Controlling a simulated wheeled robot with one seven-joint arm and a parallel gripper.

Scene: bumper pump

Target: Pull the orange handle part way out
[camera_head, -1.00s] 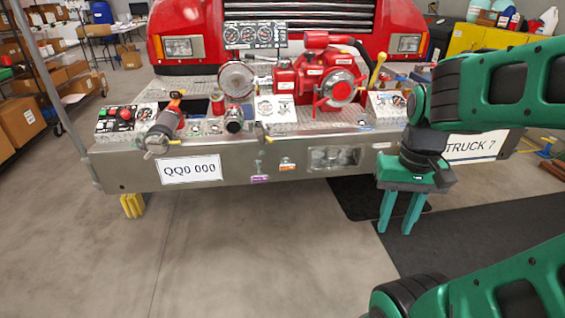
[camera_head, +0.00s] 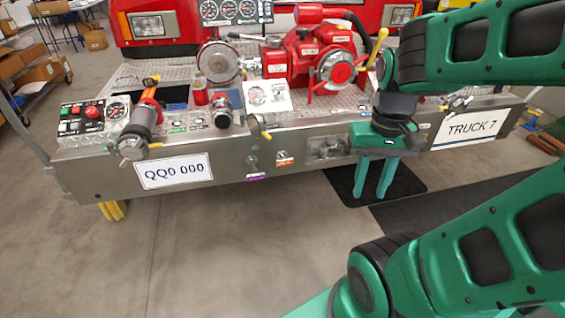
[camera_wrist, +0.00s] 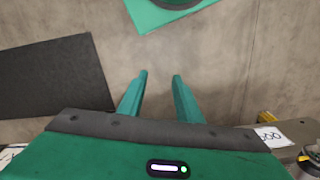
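A small orange piece (camera_head: 285,158) sits on the front face of the steel bumper (camera_head: 225,178), right of the QQ0 000 plate. It is too small to tell its shape or how far it stands out. Another orange part (camera_head: 150,96) belongs to the nozzle-like fitting at the bumper's left end. My gripper (camera_head: 369,194) points down in front of the bumper, right of the small orange piece and lower. In the wrist view my gripper (camera_wrist: 160,76) has its fingers apart with nothing between them, over bare floor. The orange piece is not visible there.
A purple tag (camera_head: 255,177) and a small knob (camera_head: 252,160) are left of the orange piece. A recessed panel (camera_head: 326,147) lies between it and my gripper. The red pump (camera_head: 310,65) stands on the bumper deck. Dark mats (camera_head: 410,180) lie below; the floor in front is clear.

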